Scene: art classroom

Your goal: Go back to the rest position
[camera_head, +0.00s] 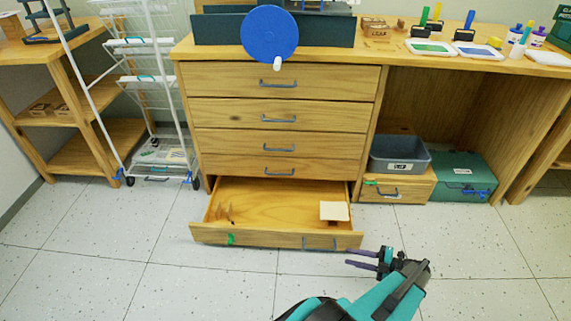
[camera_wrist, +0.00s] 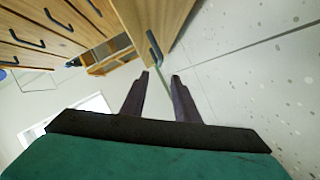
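My gripper (camera_head: 347,257) is in front of the wooden cabinet, low over the floor, just right of the open bottom drawer (camera_head: 275,240). In the wrist view its two dark fingers (camera_wrist: 160,75) stand apart with nothing held between them. The drawer's grey handle (camera_head: 319,243) is left of the fingertips in the head view. In the wrist view a handle (camera_wrist: 154,48) on the drawer front is just beyond the fingertips, apart from them as far as I can tell. The drawer holds a small pale square piece (camera_head: 334,211) and a few small items at its left.
Several shut drawers (camera_head: 280,110) are above the open one. A grey bin (camera_head: 400,157) on a wooden box and a green box (camera_head: 464,177) stand under the desk. A white wheeled rack (camera_head: 150,90) is at left. The floor (camera_head: 480,265) to the right is clear.

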